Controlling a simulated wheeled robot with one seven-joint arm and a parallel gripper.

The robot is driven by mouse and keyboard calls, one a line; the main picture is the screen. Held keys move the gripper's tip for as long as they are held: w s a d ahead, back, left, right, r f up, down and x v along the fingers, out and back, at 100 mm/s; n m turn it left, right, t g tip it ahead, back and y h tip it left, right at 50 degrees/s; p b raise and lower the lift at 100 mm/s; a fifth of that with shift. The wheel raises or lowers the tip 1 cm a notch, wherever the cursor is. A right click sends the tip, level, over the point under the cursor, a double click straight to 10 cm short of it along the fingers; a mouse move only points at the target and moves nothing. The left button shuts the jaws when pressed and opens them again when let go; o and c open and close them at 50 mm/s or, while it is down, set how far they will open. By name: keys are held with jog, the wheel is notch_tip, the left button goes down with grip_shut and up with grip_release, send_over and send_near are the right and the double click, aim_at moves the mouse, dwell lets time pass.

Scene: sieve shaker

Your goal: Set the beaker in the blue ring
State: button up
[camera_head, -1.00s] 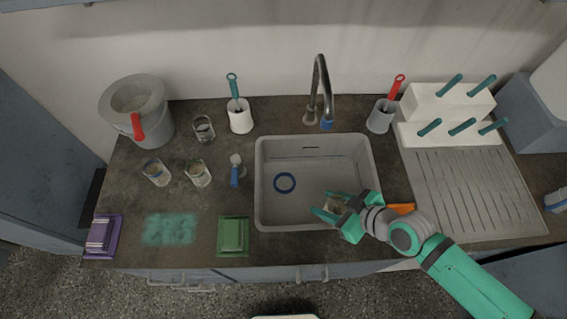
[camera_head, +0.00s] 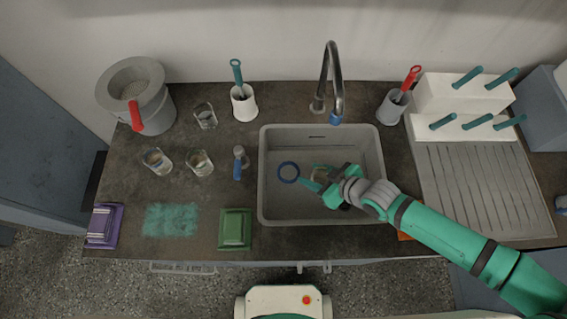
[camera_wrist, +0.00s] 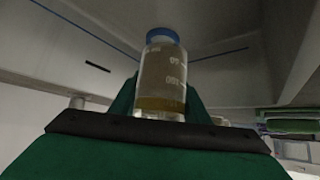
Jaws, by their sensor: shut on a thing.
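The blue ring (camera_head: 288,164) lies on the floor of the grey sink, left of its middle. My gripper (camera_head: 313,180) is over the sink, just right of the ring and apart from it in the picture. It is shut on a beaker (camera_head: 319,174), which is mostly hidden by the fingers in the head view. In the wrist view the beaker (camera_wrist: 163,75) is clear with printed marks and a brownish-yellow layer in it, between the green fingers.
The sink walls (camera_head: 263,190) stand around the ring. A tap (camera_head: 333,80) rises behind the sink. Several glass beakers, one of them here (camera_head: 201,163), and a blue-handled brush (camera_head: 238,162) stand to the left. A ribbed drainboard (camera_head: 480,190) is at the right.

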jog(key=w+a, duration=0.9)
notch_tip(320, 180, down, 7)
jog(key=shift+f, duration=2.45)
jog(key=o, duration=1)
jog(key=shift+f, duration=0.1)
jog(key=shift+o, duration=0.2)
jog(key=v, duration=1.2)
